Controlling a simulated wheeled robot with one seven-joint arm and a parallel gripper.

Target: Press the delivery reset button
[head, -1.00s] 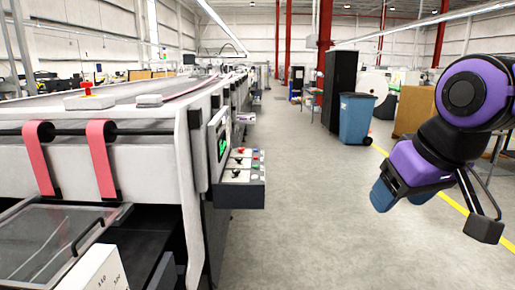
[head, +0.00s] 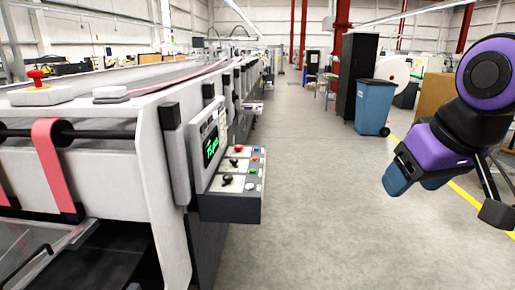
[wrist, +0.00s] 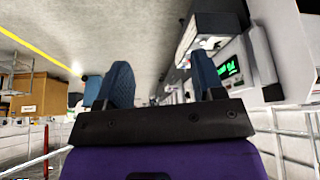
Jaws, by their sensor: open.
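The control box (head: 232,205) juts from the right side of the white machine in the head view. Its sloped top carries several small buttons and knobs in red, green, white and black, among them a red button (head: 238,148) and a green button (head: 255,158). Labels are too small to read, so I cannot tell which is the delivery reset button. A screen with green text (head: 211,147) stands behind the panel. My gripper (head: 410,184) is at the right, well apart from the box, open and empty. Its blue fingers frame the wrist view (wrist: 165,85), with the box beyond, at upper right.
The machine has a red knob (head: 37,76) on top and a pink belt (head: 55,165) at its front. A blue bin (head: 375,107) and a black cabinet (head: 359,75) stand farther back. The grey floor (head: 305,190) between box and arm is clear.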

